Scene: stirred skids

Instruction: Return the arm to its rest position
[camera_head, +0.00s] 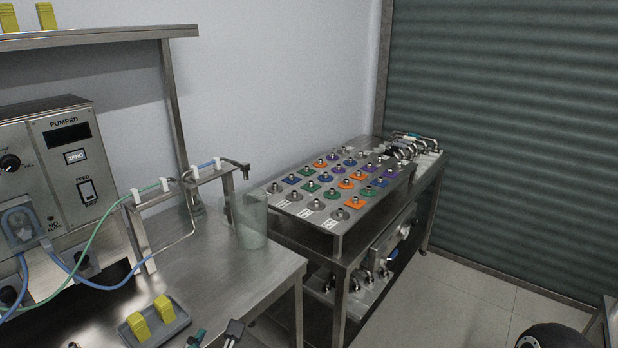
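Two small dark pieces, one teal (197,338) and one black (234,330), show at the bottom edge by the steel bench (240,290). I cannot tell what they are.
A pump unit (75,150) with blue and green tubes stands on the bench at left. A clear beaker (250,225) stands near the bench's right end. Yellow blocks sit in a grey tray (180,325). A steel cart (345,250) holds coloured fittings.

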